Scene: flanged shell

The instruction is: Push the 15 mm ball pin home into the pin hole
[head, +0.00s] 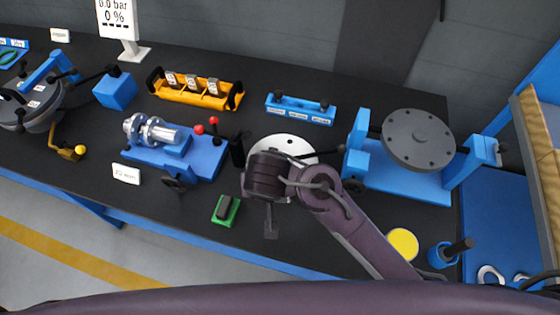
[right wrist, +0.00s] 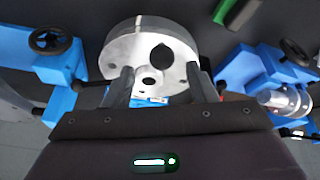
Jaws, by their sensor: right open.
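A round grey metal flange (head: 290,145) lies at the table's middle, partly hidden under my right wrist. In the right wrist view the flange (right wrist: 122,48) shows a small dark hole (right wrist: 149,81) and several others. A larger black rounded shape (right wrist: 162,55) is on its face; I cannot tell whether it is a ball pin's head or an opening. My right gripper (right wrist: 160,70) is open, its two fingers over the flange, apart, with nothing clearly gripped. A blue rack (head: 300,108) with labels and two black knobs stands behind the flange. My left gripper is not in view.
A blue fixture with a grey disc (head: 418,138) stands to the right, a blue clamp with a metal shaft (head: 160,135) to the left. An orange tray (head: 195,92) is behind. A green block (head: 225,210) and yellow disc (head: 403,243) are near the front edge.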

